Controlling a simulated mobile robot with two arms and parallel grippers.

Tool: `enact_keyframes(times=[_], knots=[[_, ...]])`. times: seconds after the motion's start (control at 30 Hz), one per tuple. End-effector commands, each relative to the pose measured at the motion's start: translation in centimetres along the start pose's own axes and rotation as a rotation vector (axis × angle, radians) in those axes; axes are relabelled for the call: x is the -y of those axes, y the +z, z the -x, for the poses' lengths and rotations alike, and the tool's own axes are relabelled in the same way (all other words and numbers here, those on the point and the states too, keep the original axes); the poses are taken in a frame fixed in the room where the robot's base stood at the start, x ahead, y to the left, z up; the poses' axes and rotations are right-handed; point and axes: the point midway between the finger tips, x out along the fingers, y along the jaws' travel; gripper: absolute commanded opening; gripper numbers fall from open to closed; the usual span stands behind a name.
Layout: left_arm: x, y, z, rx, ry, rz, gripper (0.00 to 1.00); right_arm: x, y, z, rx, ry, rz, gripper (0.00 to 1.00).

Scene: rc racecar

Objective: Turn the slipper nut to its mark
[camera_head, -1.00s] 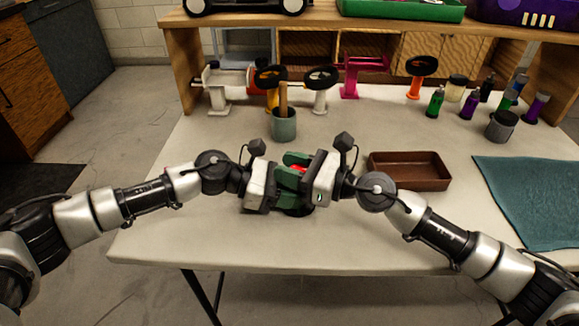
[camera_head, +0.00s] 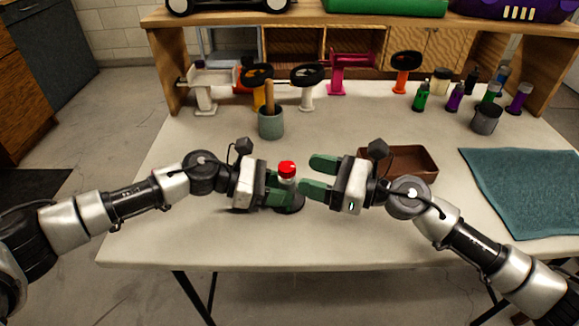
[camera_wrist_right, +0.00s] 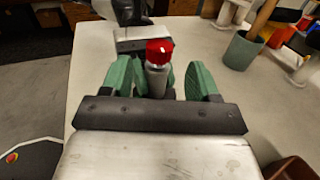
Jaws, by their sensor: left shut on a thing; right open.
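The red nut (camera_head: 287,168) sits on top of an upright grey post with a round dark base (camera_head: 291,207). It also shows in the right wrist view (camera_wrist_right: 160,50), with the grey post (camera_wrist_right: 157,82) below it. My left gripper (camera_head: 279,190) is shut on the post from the left, below the nut; its fingers partly hide the post. My right gripper (camera_head: 320,176) is open and empty, just right of the nut, its fingers pointing at it. In the right wrist view the nut stands beyond and between its green fingers. No mark can be made out on the nut.
A brown tray (camera_head: 425,163) lies behind my right gripper. A teal mat (camera_head: 520,190) covers the table's right side. A green cup (camera_head: 271,125) with a wooden handle stands behind the post. Stands and bottles line the back. The front of the table (camera_head: 290,245) is clear.

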Motion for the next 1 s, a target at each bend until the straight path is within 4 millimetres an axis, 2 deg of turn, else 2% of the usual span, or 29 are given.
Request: enact_keyframes(times=[0.1,0.3,1.0], knots=[[0.0,0.0,0.0,0.000,0.000,0.000,0.14,0.0,-0.1,2.3,-0.003,-0.002,-0.002,0.60],[0.0,0.0,0.0,0.000,0.000,0.000,0.14,0.0,-0.1,4.3,-0.001,0.000,-0.001,0.60],[0.0,0.0,0.0,0.000,0.000,0.000,0.14,0.2,0.3,4.3,0.000,0.021,0.000,0.60]])
